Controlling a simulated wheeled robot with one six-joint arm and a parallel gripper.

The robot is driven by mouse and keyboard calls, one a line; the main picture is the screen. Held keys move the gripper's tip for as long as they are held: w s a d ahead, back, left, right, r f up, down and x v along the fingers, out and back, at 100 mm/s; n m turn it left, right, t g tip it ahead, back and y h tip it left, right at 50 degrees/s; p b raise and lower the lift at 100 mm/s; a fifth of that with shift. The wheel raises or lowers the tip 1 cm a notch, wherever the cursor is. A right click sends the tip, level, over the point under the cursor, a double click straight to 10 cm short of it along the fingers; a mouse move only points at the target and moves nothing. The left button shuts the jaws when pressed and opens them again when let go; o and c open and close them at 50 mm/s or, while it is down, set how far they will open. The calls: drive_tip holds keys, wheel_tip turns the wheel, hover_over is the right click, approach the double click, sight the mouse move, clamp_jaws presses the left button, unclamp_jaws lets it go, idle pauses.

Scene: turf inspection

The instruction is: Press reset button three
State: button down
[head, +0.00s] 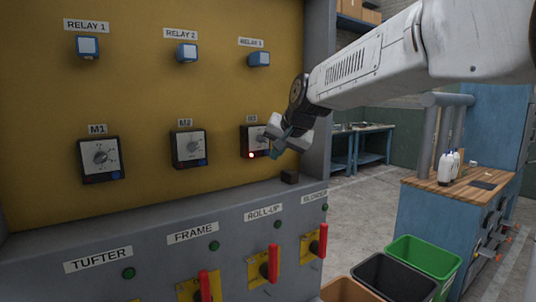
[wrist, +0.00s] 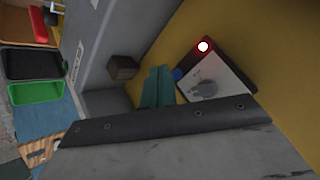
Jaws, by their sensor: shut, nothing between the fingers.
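The third meter box (head: 249,138), under a label that seems to read M3, is on the yellow panel with a lit red lamp (head: 251,155). In the wrist view the same box (wrist: 215,75) shows its grey dial, the glowing red lamp (wrist: 203,46) and a small blue button (wrist: 178,74) at its corner. My gripper (head: 277,150) is shut and empty, at the right edge of the box. Its teal fingers (wrist: 157,88) are close beside the blue button; I cannot tell whether they touch it. In the head view the gripper hides this button.
Boxes M1 (head: 100,158) and M2 (head: 188,148) are to the left, each with a blue button. A small dark block (head: 289,176) is on the ledge below my gripper. Red levers (head: 273,262) stick out lower down. Bins (head: 422,262) and a workbench (head: 455,183) stand right.

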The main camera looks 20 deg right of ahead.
drive_tip(key=shift+w, duration=0.1)
drive_tip(key=shift+w+a, duration=0.15)
drive_tip(key=shift+w, duration=0.15)
drive_tip(key=shift+w+a, duration=0.1)
drive_tip(key=shift+w, duration=0.3)
idle(0.6)
idle(0.4)
drive_tip(key=shift+s+d, duration=0.25)
drive_tip(key=shift+s, duration=0.6)
drive_tip(key=s, duration=0.1)
drive_tip(key=s+d, duration=0.1)
drive_tip(key=s, duration=0.2)
drive_tip(key=shift+s+d, duration=0.25)
drive_tip(key=shift+s, duration=0.1)
